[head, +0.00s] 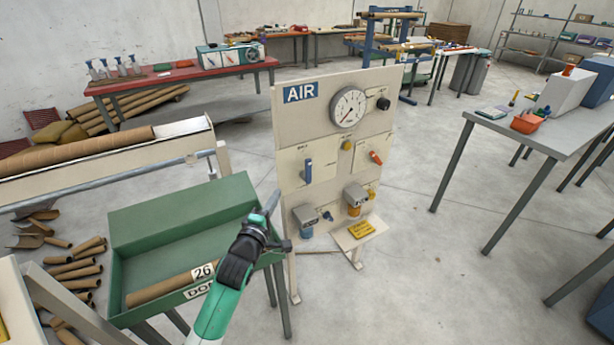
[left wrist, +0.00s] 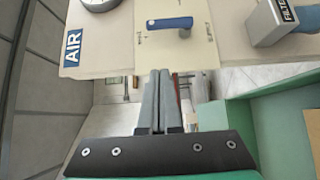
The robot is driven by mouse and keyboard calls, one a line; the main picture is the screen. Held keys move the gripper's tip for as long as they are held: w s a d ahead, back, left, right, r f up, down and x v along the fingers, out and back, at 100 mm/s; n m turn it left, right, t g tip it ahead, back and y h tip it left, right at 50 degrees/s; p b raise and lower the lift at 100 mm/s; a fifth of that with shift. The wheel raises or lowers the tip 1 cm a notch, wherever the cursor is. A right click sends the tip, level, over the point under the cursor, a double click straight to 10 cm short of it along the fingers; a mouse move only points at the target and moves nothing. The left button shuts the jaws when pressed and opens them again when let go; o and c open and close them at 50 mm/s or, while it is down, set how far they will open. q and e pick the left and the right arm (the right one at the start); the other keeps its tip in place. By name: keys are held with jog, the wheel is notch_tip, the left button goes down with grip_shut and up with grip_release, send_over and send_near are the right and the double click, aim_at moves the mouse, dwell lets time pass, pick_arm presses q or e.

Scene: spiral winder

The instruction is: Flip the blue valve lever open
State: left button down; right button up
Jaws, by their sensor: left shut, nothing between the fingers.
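The blue valve lever (head: 308,171) is on the left part of the AIR panel (head: 334,112) and hangs upright along the panel face. It also shows in the left wrist view (left wrist: 170,23), near the top middle, on a cream plate with small lettering that I cannot read. My left gripper (head: 272,203) is in front of the panel, below and left of the lever, and apart from it. In the left wrist view its two fingers (left wrist: 159,78) are together with nothing between them, pointing toward the plate. My right gripper is in neither view.
A red lever (head: 376,158) sits on the panel's right side, with a gauge (head: 348,107) above and filter units (head: 304,217) below. A green bin (head: 180,216) holding a cardboard tube stands left of the panel, close under my left arm. Open floor lies to the right.

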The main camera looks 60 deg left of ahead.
pick_arm(q)
jog(key=b, duration=0.6)
send_near(308, 172)
jog(key=w+a+r, duration=0.2)
jog(key=w+a, duration=0.2)
jog(key=a, duration=0.2)
jog(key=shift+d, duration=0.1)
